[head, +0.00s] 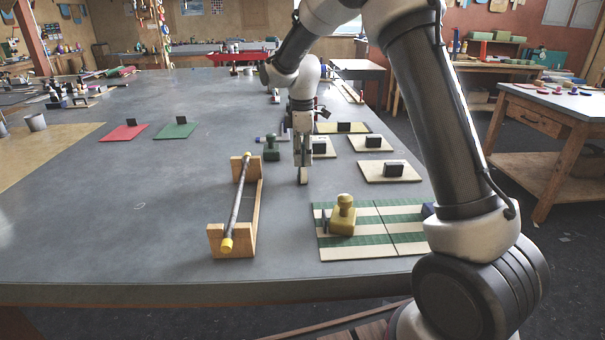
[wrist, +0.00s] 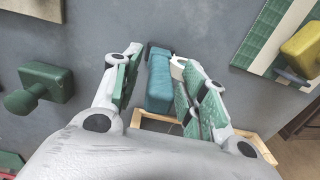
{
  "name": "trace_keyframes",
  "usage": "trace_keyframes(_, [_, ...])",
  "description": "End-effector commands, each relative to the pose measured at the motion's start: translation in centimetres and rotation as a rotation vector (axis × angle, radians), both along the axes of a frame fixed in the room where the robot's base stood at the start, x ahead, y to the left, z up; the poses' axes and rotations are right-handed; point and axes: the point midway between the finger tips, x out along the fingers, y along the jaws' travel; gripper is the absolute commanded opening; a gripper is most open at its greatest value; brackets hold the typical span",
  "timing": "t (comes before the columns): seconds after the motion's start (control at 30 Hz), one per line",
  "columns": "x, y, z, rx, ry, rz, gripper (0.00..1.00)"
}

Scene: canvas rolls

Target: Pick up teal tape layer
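The teal tape layer (wrist: 160,82) shows in the wrist view as a blocky teal body with a dark end and a white roll (wrist: 178,68) beside it. My gripper (wrist: 158,88) is open, with one green-padded finger on each side of the teal body. A narrow gap shows on the left side; whether the right finger touches it I cannot tell. In the head view my gripper (head: 303,176) points down low over the grey table, and I cannot make out the teal tape layer there.
A wooden stand with a rod (head: 236,205) is left of my gripper. A dark green tool (head: 271,152) stands behind it; it is at the left in the wrist view (wrist: 45,85). A yellow tool (head: 343,217) sits on a green-and-cream striped mat (head: 380,243).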

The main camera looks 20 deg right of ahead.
Motion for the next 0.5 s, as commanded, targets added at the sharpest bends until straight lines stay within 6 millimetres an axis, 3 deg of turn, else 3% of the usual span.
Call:
trace_keyframes(0.03, [0.00,0.00,0.02,0.000,0.000,0.000,0.30])
trace_keyframes(0.2, [0.00,0.00,0.03,0.000,0.000,0.000,0.00])
trace_keyframes(0.5, [0.02,0.01,0.22,0.000,-0.001,0.000,0.00])
